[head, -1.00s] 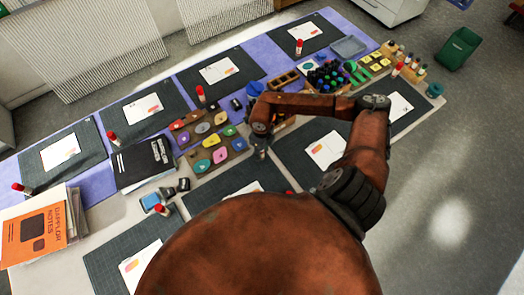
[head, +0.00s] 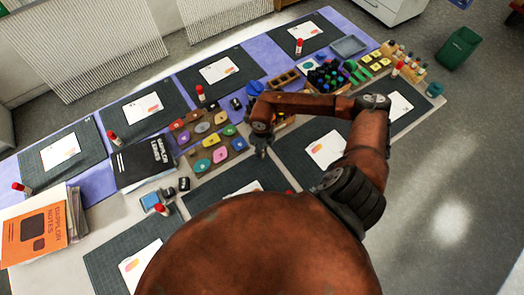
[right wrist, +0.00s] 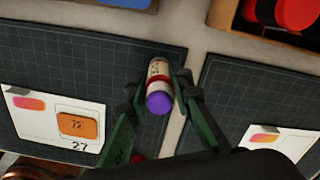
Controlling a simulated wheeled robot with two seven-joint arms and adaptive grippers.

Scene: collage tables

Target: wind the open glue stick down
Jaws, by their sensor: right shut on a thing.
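My right gripper (right wrist: 162,92) is shut on an open glue stick (right wrist: 157,72) in the right wrist view. The stick has a pale printed body, a red band and a bare purple end (right wrist: 159,103) pointing toward the camera. In the head view my right gripper (head: 262,150) is small, beside the tray of coloured pieces; the stick cannot be made out there. A small red thing (right wrist: 138,158) is partly hidden behind a finger in the right wrist view. My left gripper is not in view.
Dark cutting mats with white cards (head: 327,149) line both long sides of the table. Red-capped glue sticks (head: 201,93) stand upright at several places.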

